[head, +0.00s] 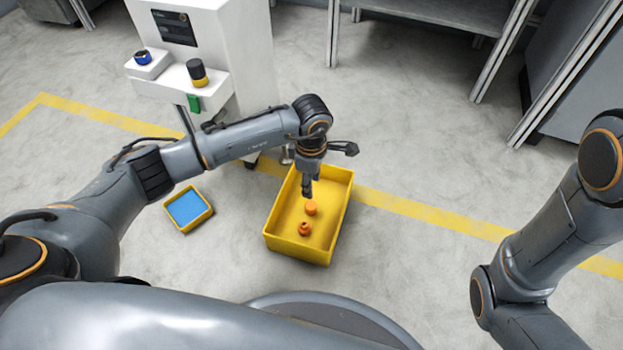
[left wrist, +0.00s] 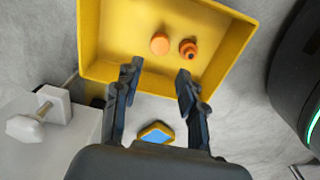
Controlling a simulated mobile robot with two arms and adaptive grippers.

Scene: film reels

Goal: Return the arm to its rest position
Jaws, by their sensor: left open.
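My left arm reaches in from the left in the head view. Its gripper (head: 307,188) points down over the yellow bin (head: 318,250). In the left wrist view the left gripper (left wrist: 157,78) is open, with nothing between its fingers. Two small orange parts lie on the bin floor: a plain round one (head: 311,208) and one with a dark hole (head: 304,229). Both show in the left wrist view, the round one (left wrist: 159,43) beside the holed one (left wrist: 188,48). My right arm stands at the right edge of the head view, and its gripper is out of view.
A white machine (head: 235,50) stands behind the left arm, its shelf (head: 180,87) holding a blue-topped knob and a yellow-black cylinder. A small yellow tray (head: 189,209) with a blue inside lies left of the bin. A metal table stands at the back. Floor right of the bin is clear.

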